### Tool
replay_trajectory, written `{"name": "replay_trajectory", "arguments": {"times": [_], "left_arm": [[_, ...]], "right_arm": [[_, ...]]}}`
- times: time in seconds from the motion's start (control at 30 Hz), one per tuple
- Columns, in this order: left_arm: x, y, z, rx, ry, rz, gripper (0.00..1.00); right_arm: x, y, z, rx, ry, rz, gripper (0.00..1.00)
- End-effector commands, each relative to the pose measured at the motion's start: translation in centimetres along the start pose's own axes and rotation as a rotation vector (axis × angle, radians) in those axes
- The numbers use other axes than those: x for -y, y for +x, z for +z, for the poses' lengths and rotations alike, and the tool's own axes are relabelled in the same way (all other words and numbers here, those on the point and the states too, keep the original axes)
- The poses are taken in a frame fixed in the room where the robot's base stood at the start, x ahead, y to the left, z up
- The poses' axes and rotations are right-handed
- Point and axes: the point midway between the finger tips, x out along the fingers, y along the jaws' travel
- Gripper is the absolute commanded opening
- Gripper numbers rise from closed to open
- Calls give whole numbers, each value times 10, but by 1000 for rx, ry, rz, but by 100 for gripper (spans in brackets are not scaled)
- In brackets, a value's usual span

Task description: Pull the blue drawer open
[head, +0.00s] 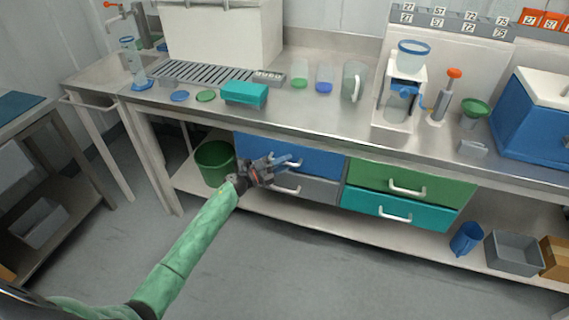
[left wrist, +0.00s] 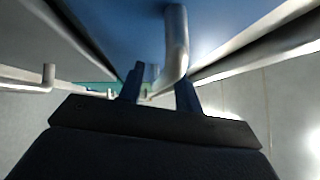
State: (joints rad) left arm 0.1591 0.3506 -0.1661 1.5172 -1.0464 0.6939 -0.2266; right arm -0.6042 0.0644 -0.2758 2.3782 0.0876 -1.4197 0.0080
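The blue drawer (head: 318,161) is the upper left drawer under the steel bench, above a grey drawer. Its front looks about flush with the bench, so it appears closed. My left gripper (head: 286,161) is at its front and covers much of its handle. In the left wrist view the blue front (left wrist: 115,25) fills the top, and the pale curved handle (left wrist: 177,40) runs down between the two fingers of my left gripper (left wrist: 160,88). The fingers stand apart, with a gap beside the handle; the handle is close to the right finger. My right gripper is not in view.
A grey drawer (head: 318,189) lies below the blue one. Green (head: 435,185) and teal (head: 375,206) drawers are to the right. A green bucket (head: 214,164) stands on the lower shelf to the left. The floor in front is clear.

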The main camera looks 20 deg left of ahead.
Motion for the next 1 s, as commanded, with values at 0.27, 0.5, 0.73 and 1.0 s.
{"name": "replay_trajectory", "arguments": {"times": [0.27, 0.5, 0.73, 1.0], "left_arm": [[0, 0, 0, 0, 0, 0, 0], [0, -2, -2, 0, -1, 1, 0], [5, -18, -19, -2, -2, 2, 0], [17, -63, -63, -3, -2, 4, 0]], "right_arm": [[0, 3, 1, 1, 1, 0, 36], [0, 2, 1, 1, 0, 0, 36], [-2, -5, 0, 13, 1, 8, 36], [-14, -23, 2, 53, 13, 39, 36]]}}
